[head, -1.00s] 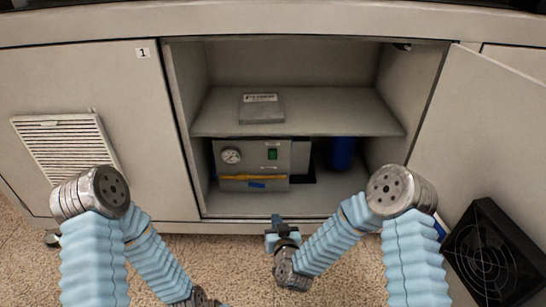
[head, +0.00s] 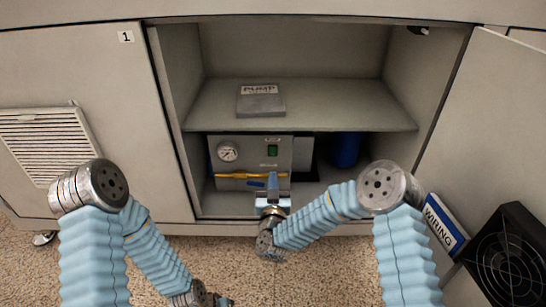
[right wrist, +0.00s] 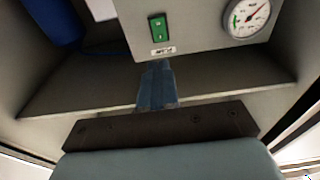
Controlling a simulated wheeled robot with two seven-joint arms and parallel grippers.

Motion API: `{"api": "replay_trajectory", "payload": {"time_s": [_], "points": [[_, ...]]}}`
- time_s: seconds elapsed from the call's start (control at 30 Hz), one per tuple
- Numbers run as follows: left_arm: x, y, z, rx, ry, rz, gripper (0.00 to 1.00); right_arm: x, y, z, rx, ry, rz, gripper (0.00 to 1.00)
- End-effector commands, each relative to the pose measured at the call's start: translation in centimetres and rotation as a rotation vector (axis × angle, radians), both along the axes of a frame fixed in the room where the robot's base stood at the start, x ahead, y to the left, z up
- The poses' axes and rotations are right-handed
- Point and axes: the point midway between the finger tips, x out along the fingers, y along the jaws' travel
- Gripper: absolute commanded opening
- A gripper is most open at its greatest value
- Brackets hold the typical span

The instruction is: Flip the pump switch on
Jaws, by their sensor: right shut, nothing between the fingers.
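The grey pump box (head: 240,178) stands on the cabinet floor, with a round gauge (head: 228,152) and a green switch (head: 272,151) on its front. In the right wrist view the green switch (right wrist: 158,27) sits on the panel above a small label, beyond my fingertips. Whether the switch is on or off is too small to tell. My right gripper (head: 272,181) is shut and empty, upright in front of the pump's lower front, below the switch. Its blue fingers (right wrist: 157,72) show together in the right wrist view. My left gripper (head: 222,301) is only partly visible at the bottom edge.
A shelf (head: 340,105) above the pump carries a grey block labelled PUMP (head: 260,100). A yellow strip (head: 225,175) crosses the pump front. A blue cylinder (head: 346,149) stands right of it. The open door (head: 490,110) is at right, near a WIRING binder (head: 444,226) and a black fan (head: 508,255).

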Motion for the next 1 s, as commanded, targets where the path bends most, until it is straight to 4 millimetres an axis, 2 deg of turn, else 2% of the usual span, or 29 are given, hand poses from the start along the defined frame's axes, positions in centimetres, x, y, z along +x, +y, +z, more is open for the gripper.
{"api": "replay_trajectory", "payload": {"time_s": [0.1, 0.3, 0.5, 0.7, 1.0], "points": [[0.0, 0.0, -0.4, 0.000, -0.001, 0.000, 0.43, 2.7, 0.0, 0.2, 0.002, -0.002, -0.002, 0.00], [0.0, 0.0, -0.8, 0.000, -0.002, 0.001, 0.43, 6.7, 0.0, 0.7, 0.002, -0.001, -0.001, 0.00], [0.1, 0.0, -1.2, 0.000, -0.002, 0.002, 0.43, 9.3, 0.0, 1.1, 0.002, 0.000, 0.000, 0.00], [0.1, 0.0, -1.3, 0.001, -0.003, 0.002, 0.43, 10.2, 0.0, 1.2, 0.000, 0.001, 0.001, 0.00], [0.1, 0.0, -1.1, 0.000, -0.002, 0.002, 0.43, 10.2, 0.0, 1.3, 0.000, 0.003, 0.002, 0.00]]}}
